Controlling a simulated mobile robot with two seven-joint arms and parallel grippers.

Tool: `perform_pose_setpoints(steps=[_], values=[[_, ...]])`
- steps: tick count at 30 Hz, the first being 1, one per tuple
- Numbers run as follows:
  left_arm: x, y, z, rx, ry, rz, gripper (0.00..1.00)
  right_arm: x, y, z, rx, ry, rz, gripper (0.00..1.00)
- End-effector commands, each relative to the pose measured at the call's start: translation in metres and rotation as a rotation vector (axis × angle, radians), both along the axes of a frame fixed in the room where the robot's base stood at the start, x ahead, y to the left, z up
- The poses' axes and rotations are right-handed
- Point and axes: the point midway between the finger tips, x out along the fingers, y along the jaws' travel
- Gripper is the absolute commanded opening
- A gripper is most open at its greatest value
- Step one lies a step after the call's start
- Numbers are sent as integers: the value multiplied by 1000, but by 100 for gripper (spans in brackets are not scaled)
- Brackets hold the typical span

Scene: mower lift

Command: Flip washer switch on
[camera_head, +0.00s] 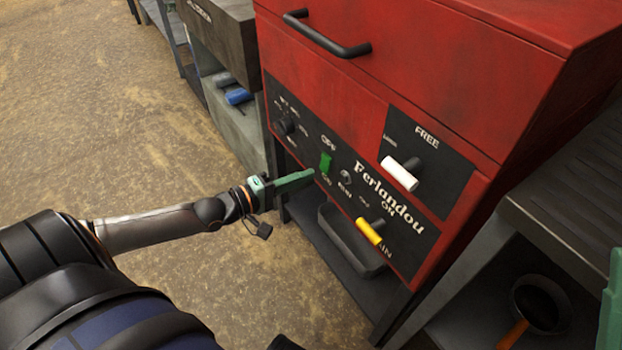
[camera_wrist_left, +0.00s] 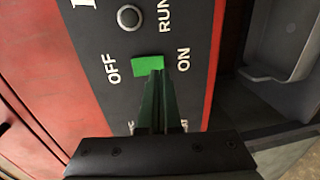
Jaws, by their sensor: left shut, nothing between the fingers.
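The green switch (camera_head: 325,163) is on the black panel of the red washer, between the OFF and ON labels. In the left wrist view the green switch (camera_wrist_left: 147,66) lies between OFF on its left and ON on its right. My left gripper (camera_head: 312,174) is shut and empty, its tips close to the switch. In the left wrist view its fingertips (camera_wrist_left: 155,74) overlap the switch's lower edge on the ON side; I cannot tell whether they touch. Which way the switch is tipped is unclear. A green part at the right edge (camera_head: 612,312) may be my right gripper.
The red washer (camera_head: 420,75) has a black handle (camera_head: 326,36), a dark knob (camera_head: 284,126), a white lever (camera_head: 399,174) and a yellow lever (camera_head: 369,231). A grey tray (camera_head: 345,243) hangs below. A grey table (camera_head: 570,200) stands at right. Floor at left is clear.

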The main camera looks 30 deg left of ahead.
Motion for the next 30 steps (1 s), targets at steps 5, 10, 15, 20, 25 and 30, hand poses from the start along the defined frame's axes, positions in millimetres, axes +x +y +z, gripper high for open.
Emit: perform_pose_setpoints(steps=[5,10,15,20,25,30], values=[[16,-6,-4,-1,-2,1,0,0,1,-10,9,8,9,0],[21,-9,-3,-1,0,0,0,0,1,-12,14,14,15,0],[22,-9,-3,-1,1,0,0,0,2,-13,9,15,18,0],[22,-9,-4,-1,0,0,0,0,2,-14,5,15,19,0],[26,-11,-6,-17,-42,0,0,1,3,-24,7,21,22,0],[26,-11,-5,-17,-38,0,0,2,3,-23,7,25,22,0]])
